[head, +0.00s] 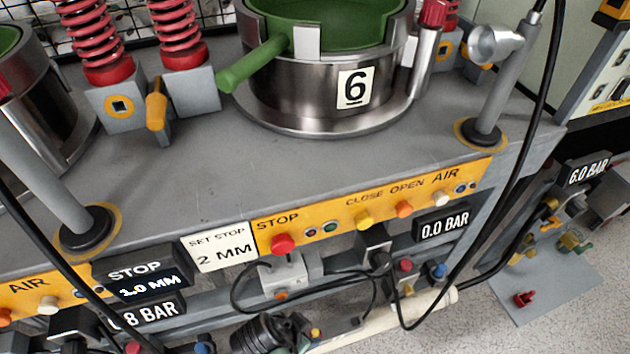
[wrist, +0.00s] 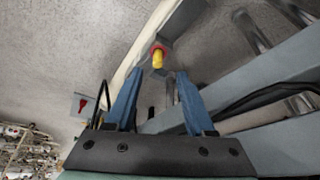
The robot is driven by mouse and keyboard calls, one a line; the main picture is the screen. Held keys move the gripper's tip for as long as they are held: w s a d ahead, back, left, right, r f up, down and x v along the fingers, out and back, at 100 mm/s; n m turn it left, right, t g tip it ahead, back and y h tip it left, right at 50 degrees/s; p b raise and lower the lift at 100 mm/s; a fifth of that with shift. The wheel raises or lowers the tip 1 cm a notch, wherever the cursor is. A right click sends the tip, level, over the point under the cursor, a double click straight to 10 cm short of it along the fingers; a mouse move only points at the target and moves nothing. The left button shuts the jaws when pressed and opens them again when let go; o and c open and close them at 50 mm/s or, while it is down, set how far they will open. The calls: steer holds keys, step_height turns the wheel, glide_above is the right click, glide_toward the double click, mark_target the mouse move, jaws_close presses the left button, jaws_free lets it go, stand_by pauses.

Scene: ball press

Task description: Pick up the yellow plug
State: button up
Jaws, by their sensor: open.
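The yellow plug (wrist: 158,60) shows in the wrist view, with a red collar around its far end. It sits at a grey block beside a pale beam. My gripper (wrist: 159,76) is open, with its two blue fingers pointing toward the plug. The plug appears between and just beyond the fingertips; I see nothing held, and I cannot tell the exact distance. In the head view, a small yellow piece (head: 315,332) shows low at the bottom centre beside a dark rounded part; I cannot tell if it is the same plug. My fingers are not clearly visible there.
Grey rails (wrist: 285,75) and a black cable (wrist: 270,97) lie to the right in the wrist view. In the head view, the bench front has a yellow button panel (head: 330,219), with hanging black cables below. A steel pot marked 6 (head: 310,98) stands on top.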

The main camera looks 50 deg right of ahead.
mark_target(315, 333)
steer(key=b+x, duration=0.2)
steer(key=x, duration=0.4)
steer(key=shift+s+d, duration=0.1)
steer(key=shift+s, duration=0.1)
steer(key=shift+r, duration=0.1)
jaws_close()
